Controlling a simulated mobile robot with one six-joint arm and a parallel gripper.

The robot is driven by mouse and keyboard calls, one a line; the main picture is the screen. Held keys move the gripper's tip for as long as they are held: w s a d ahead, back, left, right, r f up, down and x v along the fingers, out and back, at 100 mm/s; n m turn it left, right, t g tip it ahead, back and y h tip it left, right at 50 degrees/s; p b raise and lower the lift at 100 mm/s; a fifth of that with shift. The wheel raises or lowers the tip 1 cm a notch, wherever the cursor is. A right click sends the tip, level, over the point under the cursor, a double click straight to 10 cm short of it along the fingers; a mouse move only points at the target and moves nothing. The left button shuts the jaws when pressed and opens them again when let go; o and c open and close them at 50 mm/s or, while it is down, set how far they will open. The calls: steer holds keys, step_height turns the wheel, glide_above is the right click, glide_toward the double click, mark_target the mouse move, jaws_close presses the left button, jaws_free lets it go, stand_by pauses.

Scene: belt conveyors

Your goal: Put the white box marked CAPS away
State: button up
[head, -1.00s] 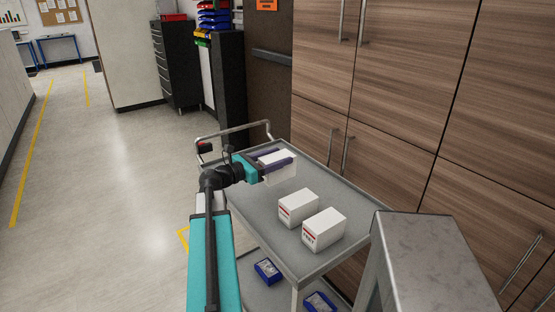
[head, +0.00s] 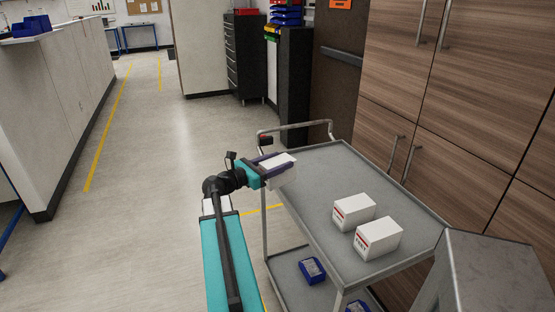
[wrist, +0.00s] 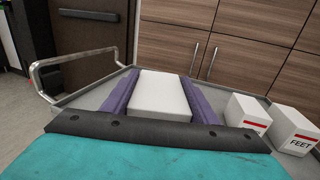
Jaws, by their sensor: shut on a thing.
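My gripper (head: 274,165) is shut on a white box (head: 282,171), with a purple finger along each side of it. The held box (wrist: 162,96) fills the space between the fingers in the wrist view. No marking shows on its visible faces, so I cannot read whether it says CAPS. In the head view it is above or beside the left edge of the grey cart (head: 318,183).
Two white boxes with red stripes stand on the cart's top: one (head: 354,211) unreadable, the nearer (head: 379,238) marked FEET. Blue bins (head: 312,270) sit on the lower shelf. Wooden cabinets (head: 470,90) stand right, a white counter (head: 50,110) left. The floor between is clear.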

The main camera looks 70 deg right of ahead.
steer(key=w+a+f+n+t+h, duration=0.1)
steer(key=w+a+f+n+t, duration=0.15)
steer(key=w+a, duration=0.8)
steer(key=w+a+f+n+t+h, duration=0.15)
steer(key=w+a+t, duration=0.25)
steer(key=w+a, duration=0.6)
steer(key=w+a+f+n+t, duration=0.1)
steer(key=w+a+n+t, duration=0.25)
steer(key=w+a, duration=0.6)
steer(key=w+a+f+n+t+y, duration=0.1)
steer(key=w+a+n+t, duration=0.1)
steer(key=a, duration=1)
steer(key=w+a+f+n+t+y, duration=0.1)
steer(key=w+a+t, duration=0.3)
steer(key=a, duration=0.9)
steer(key=w+a+f+n+t+y, duration=0.2)
steer(key=w+a+n+t, duration=0.1)
steer(key=a, duration=0.9)
steer(key=shift+w+a+f+t, duration=0.15)
steer(key=shift+w+f+t, duration=0.2)
steer(key=shift+t, duration=0.45)
